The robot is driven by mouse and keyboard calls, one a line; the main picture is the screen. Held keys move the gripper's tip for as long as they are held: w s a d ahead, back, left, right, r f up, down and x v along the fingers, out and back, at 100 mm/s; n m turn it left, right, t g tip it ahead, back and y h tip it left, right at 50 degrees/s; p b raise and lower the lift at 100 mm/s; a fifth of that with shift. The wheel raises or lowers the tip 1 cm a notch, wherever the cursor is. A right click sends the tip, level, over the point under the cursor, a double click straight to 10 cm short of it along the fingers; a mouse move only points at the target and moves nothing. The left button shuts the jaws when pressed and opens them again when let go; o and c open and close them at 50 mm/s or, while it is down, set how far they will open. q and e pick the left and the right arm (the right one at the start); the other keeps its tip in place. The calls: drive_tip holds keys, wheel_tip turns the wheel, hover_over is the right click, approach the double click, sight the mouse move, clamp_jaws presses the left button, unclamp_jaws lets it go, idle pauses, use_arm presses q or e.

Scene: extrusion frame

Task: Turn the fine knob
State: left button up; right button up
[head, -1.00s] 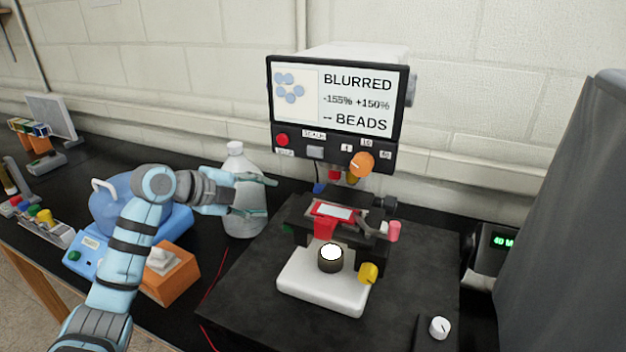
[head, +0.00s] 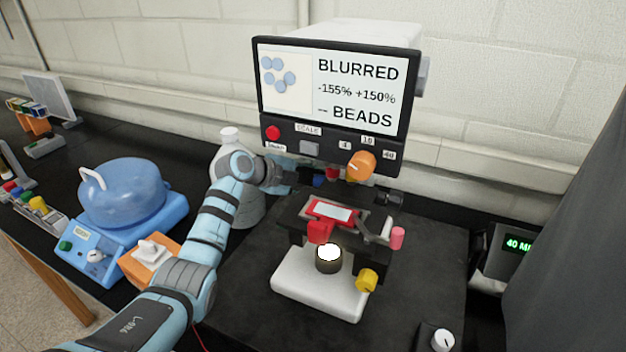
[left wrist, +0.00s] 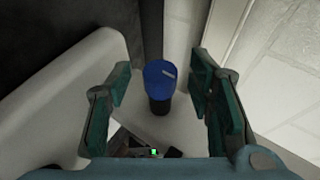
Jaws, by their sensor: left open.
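The microscope-like stand (head: 322,283) has a white base, a red stage holder with a slide (head: 331,212) and a screen reading "BLURRED -155% +150%". No label tells which knob is the fine one. My left gripper (head: 304,178) is behind the stage at the left, partly hidden. In the left wrist view its open fingers (left wrist: 165,105) frame the blue knob without touching it. My right gripper is not in view.
A yellow knob (head: 367,280), a pink knob (head: 397,238) and an orange knob (head: 361,165) sit on the instrument. A white bottle (head: 240,205) stands behind my left arm. A blue centrifuge-like device (head: 130,195) stands left.

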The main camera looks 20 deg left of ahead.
use_arm(q)
drive_tip(key=shift+w+d+f, duration=0.15)
drive_tip(key=shift+w+f, duration=0.05)
drive_tip(key=shift+w, duration=0.1)
drive_tip(key=shift+s+r, duration=0.2)
drive_tip(key=shift+s, duration=0.1)
drive_tip(key=c, duration=0.3)
clamp_jaws()
drive_tip(key=shift+f, duration=0.1)
drive_tip(key=shift+t, duration=0.3)
drive_tip(key=shift+s+f+m+t+h+b, duration=0.15)
drive_tip(key=shift+m+t+h+b, duration=0.2)
drive_tip(key=shift+t+b, duration=0.85)
drive_tip(key=shift+w+f+m+t+h+b, duration=0.1)
drive_tip(key=shift+m+t+h+b, duration=0.5)
drive_tip(key=shift+b, duration=1.1)
drive_tip(key=shift+s+f+m+t+h+b, duration=0.1)
drive_tip(key=shift+f+m+t+h+b, duration=0.05)
drive_tip(key=shift+t+b, duration=1.15)
